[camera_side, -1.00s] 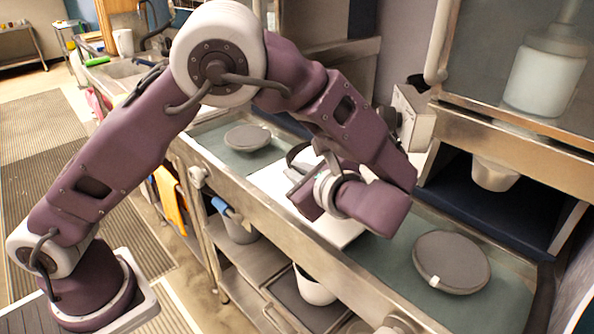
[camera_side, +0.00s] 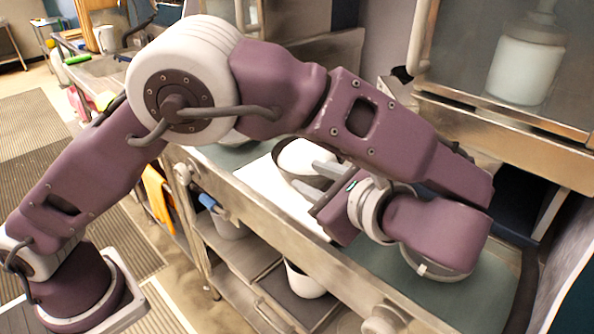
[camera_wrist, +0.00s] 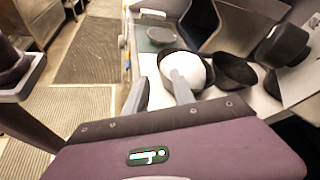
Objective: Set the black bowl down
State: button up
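A black bowl with a white inside (camera_side: 296,181) sits on the white board (camera_side: 266,183) in the side view, partly behind my fingers. It also shows in the wrist view (camera_wrist: 166,61), just beyond the fingertips. My gripper (camera_side: 320,182) is beside the bowl's near right side, low over the board. In the wrist view my gripper (camera_wrist: 160,84) has its two fingers clearly apart; the right one overlaps the bowl in the picture, the left one is outside it. I cannot tell whether the fingers touch the rim.
Another black bowl (camera_wrist: 236,72) and a dark rounded object (camera_wrist: 284,44) stand to the right in the wrist view. A grey round disc (camera_wrist: 161,35) lies beyond. A second grey disc (camera_side: 437,265) is partly behind my wrist. A metal shelf unit (camera_side: 500,125) rises behind the counter.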

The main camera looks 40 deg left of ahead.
jog(key=s+a+r+n+g+h, duration=0.3)
jog(key=s+a+r+n+h, duration=0.2)
jog(key=s+a+n+h, duration=0.5)
jog(key=s+a+n+t+h, duration=0.2)
jog(key=s+n, duration=0.4)
jog(key=s, duration=0.3)
jog(key=t+h, duration=0.1)
jog(key=t, duration=0.1)
jog(key=shift+s+f+t, duration=0.2)
jog(key=shift+s+t, duration=0.1)
jog(key=shift+s, duration=0.05)
